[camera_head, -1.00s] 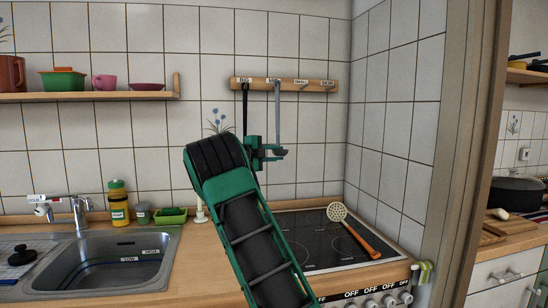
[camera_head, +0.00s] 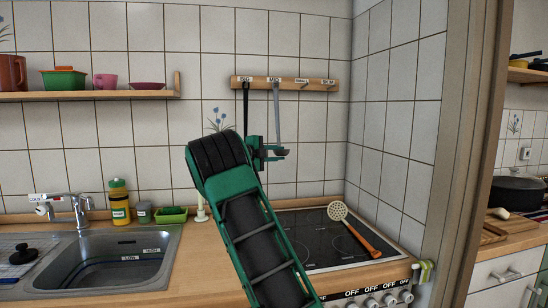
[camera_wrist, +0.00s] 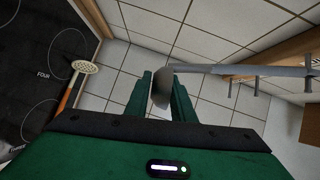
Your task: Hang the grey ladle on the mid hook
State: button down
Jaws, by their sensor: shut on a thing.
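The grey ladle (camera_head: 277,112) is upright with its bowl at the bottom. The top of its handle is at the wooden rail under the MID label (camera_head: 274,79); I cannot tell whether it sits on the hook. My gripper (camera_head: 272,153) is shut on the ladle at its bowl end. In the wrist view the bowl (camera_wrist: 162,88) lies between my fingers (camera_wrist: 160,95), and the handle runs right toward the rail's hooks.
The rail (camera_head: 318,86) carries several labelled hooks; a black-handled utensil (camera_head: 246,105) hangs at the left one, close beside the ladle. The right hooks are bare. A skimmer (camera_head: 339,212) lies on the stove (camera_head: 310,228). A shelf (camera_head: 120,96) is at left.

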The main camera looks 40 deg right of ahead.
jog(key=c, duration=1.4)
grip_release()
jog(key=shift+c, duration=0.2)
jog(key=shift+a, duration=0.1)
jog(key=s+a, duration=0.2)
jog(key=a, duration=0.4)
jog(key=shift+s+a+r, duration=0.2)
jog(key=shift+s+r, duration=0.1)
jog(key=shift+s, duration=0.05)
